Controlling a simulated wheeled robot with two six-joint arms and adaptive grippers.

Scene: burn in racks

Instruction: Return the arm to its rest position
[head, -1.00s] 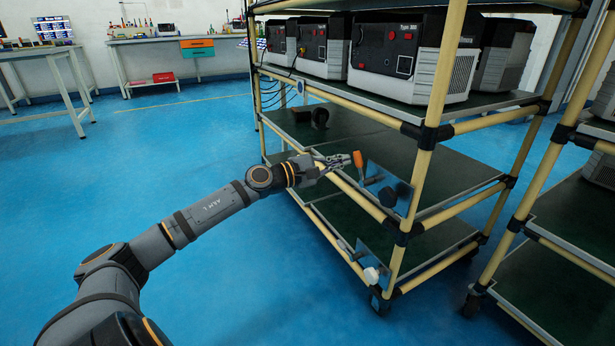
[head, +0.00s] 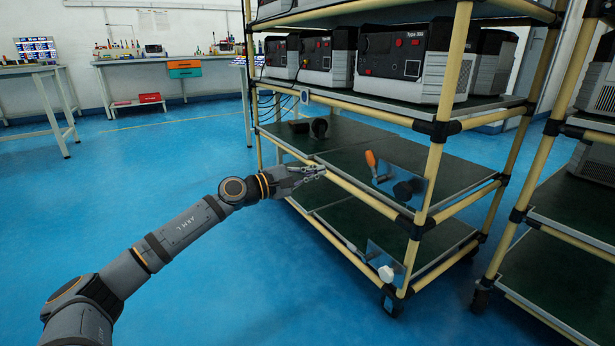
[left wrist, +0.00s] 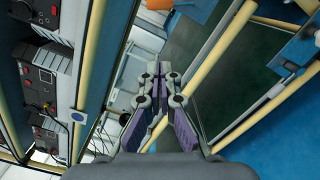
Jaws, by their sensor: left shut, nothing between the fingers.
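My left arm reaches in from the lower left of the head view. Its left gripper (head: 318,171) is shut and empty, in front of the rack's middle shelf edge and left of the orange-handled lever (head: 371,159). The left wrist view shows the same gripper (left wrist: 161,72) with its fingers together and nothing between them. The rack (head: 436,160) has tan pipe posts and dark green shelves. The orange lever stands upright on a clear plate at the shelf's front edge, apart from the gripper. My right gripper is in neither view.
Grey-and-black test units (head: 404,65) stand on the rack's upper shelf. A black knob (head: 403,190) and a white knob (head: 386,273) sit on plates along the front. A second rack (head: 530,214) stands at right. Blue floor (head: 150,165) is open to the left.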

